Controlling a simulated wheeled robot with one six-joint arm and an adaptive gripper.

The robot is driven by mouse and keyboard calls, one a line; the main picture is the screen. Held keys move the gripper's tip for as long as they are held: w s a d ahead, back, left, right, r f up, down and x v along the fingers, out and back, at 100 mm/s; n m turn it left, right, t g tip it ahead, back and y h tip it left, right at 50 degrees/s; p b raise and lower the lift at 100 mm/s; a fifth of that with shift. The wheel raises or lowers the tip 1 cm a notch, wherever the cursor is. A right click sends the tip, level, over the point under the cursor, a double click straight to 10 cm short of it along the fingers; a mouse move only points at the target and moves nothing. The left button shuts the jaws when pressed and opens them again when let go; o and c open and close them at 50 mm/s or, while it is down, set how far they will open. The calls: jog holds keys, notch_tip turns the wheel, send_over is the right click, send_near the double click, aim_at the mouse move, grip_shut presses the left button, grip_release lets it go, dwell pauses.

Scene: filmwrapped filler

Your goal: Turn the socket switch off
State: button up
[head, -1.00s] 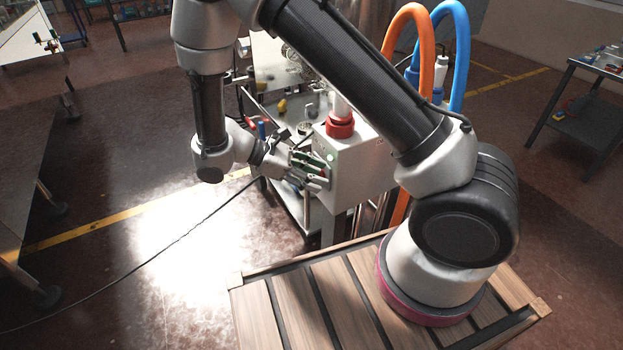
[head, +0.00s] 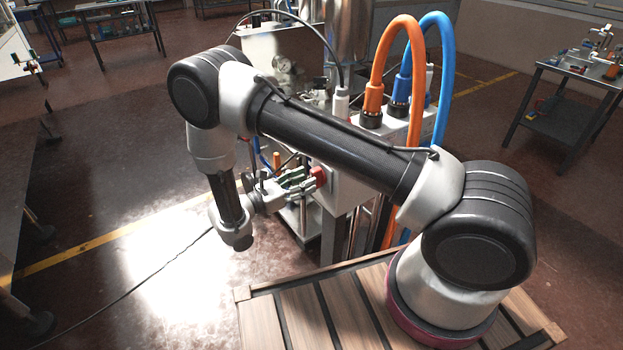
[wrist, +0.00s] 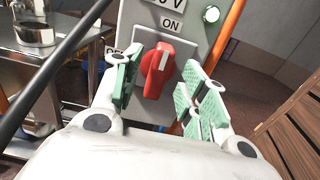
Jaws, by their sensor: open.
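The red socket switch (wrist: 157,70) sits on the grey box front in the wrist view. Its white mark points up, roughly towards the ON label (wrist: 172,23). A second label on the left is mostly hidden by a finger. My gripper (wrist: 160,84) is open, with one green-padded finger on each side of the switch. Gaps show on both sides, and it holds nothing. In the head view the switch (head: 320,177) shows red just beyond the fingertips of my gripper (head: 304,179). The white box (head: 345,190) is partly hidden behind my arm.
A green lamp (wrist: 211,14) is at the panel's upper right. Orange (head: 378,60) and blue (head: 437,60) hoses rise from the box. A metal cart with a pot (wrist: 35,34) stands left of the panel. Open floor (head: 170,225) lies left of my gripper.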

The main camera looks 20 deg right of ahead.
jog(key=shift+x, duration=1.65)
grip_shut()
